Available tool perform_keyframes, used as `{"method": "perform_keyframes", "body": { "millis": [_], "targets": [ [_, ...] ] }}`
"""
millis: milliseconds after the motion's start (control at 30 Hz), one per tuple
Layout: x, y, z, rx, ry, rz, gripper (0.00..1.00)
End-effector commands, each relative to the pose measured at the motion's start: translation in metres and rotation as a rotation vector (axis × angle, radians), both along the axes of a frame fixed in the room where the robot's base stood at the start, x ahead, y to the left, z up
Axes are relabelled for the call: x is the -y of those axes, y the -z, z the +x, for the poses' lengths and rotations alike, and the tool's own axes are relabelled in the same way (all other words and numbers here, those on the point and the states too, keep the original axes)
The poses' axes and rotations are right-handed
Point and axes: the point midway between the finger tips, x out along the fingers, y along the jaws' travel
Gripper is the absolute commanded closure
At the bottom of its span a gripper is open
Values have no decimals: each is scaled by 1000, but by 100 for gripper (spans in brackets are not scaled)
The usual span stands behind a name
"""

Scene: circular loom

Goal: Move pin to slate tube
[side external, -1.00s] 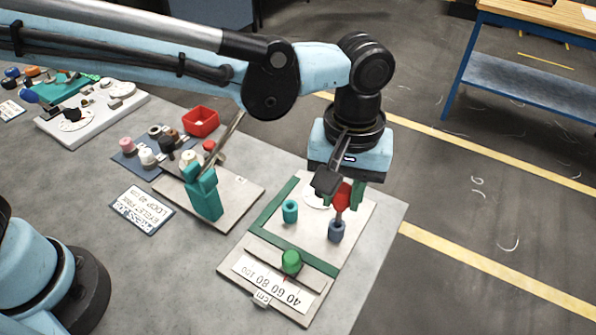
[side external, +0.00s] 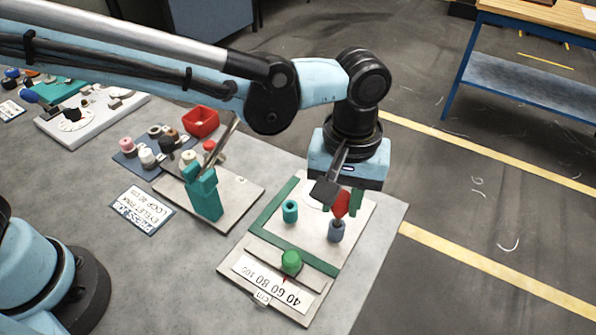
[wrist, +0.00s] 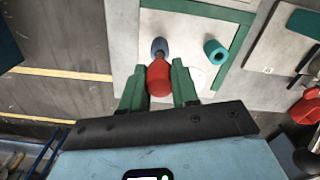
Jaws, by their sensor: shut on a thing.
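My gripper (side external: 342,199) is shut on the red pin (side external: 341,205), with its green fingers on either side of it. The pin points down at the slate tube (side external: 336,232), a short blue-grey upright tube on the pale board. The pin's narrow lower end meets or overlaps the top of the tube; I cannot tell how far inside it is. In the wrist view the pin (wrist: 159,80) sits between both fingers, and its tip lines up with the slate tube (wrist: 159,46). A teal tube (side external: 290,211) with an open top stands to the left on the same board.
A green knob (side external: 291,261) and a numbered scale (side external: 272,283) are at the board's near end. A teal upright block (side external: 206,195) stands on the board to the left, with a red bin (side external: 201,121) behind. The grey table is clear just right of the tubes.

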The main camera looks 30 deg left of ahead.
Motion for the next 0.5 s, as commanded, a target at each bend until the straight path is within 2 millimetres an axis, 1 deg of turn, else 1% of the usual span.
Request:
{"method": "perform_keyframes", "body": {
  "millis": [500],
  "targets": [
    [0,24,0,0,0,0,100]
  ]
}}
